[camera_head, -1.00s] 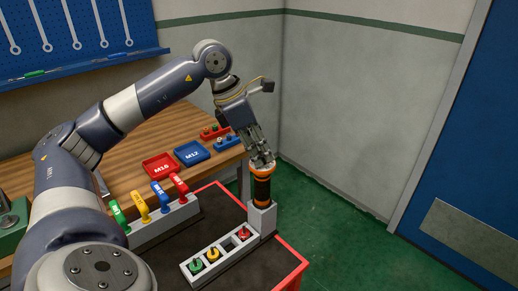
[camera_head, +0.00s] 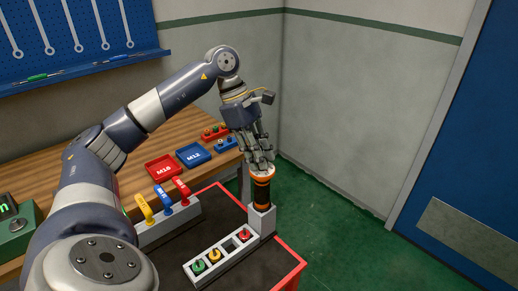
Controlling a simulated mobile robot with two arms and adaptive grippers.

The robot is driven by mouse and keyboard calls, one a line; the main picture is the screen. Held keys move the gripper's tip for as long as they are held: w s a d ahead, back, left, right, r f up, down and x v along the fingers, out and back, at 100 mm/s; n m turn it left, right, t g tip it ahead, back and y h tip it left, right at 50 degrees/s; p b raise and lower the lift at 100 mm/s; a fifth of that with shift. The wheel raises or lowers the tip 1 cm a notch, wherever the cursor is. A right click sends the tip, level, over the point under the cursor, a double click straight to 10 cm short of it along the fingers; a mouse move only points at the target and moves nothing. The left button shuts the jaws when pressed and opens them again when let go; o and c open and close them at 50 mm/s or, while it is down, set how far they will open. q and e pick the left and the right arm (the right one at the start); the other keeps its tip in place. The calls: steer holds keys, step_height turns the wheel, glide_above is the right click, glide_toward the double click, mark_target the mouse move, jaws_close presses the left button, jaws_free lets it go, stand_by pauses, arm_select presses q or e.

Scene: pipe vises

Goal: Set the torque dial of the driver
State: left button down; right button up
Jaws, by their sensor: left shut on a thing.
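The driver (camera_head: 262,192) stands upright in a grey holder (camera_head: 261,220) at the right end of the dark bench top. It has a black body with orange bands and a pale top with an orange ring (camera_head: 262,172). My left gripper (camera_head: 261,163) points down from above and is shut on the top of the driver, at the ring. The fingers hide part of that top, and any scale marks on the dial are too small to read. My right gripper is not in view.
A grey tray (camera_head: 225,262) with green, yellow and red pieces and one empty slot lies before the driver. A rack with yellow, blue and red handles (camera_head: 181,188) is to its left. Red M16 (camera_head: 164,180) and blue M12 trays lie on the wooden bench behind.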

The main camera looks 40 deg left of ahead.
arm_select(q)
steer(key=shift+w+m+g+p, duration=0.1)
steer(key=shift+m+g+p, duration=0.55)
steer(key=shift+m, duration=0.85)
steer(key=c, duration=1.4)
jaws_free()
steer(key=shift+o, duration=0.2)
steer(key=v, duration=1.2)
steer(key=shift+a, duration=0.15)
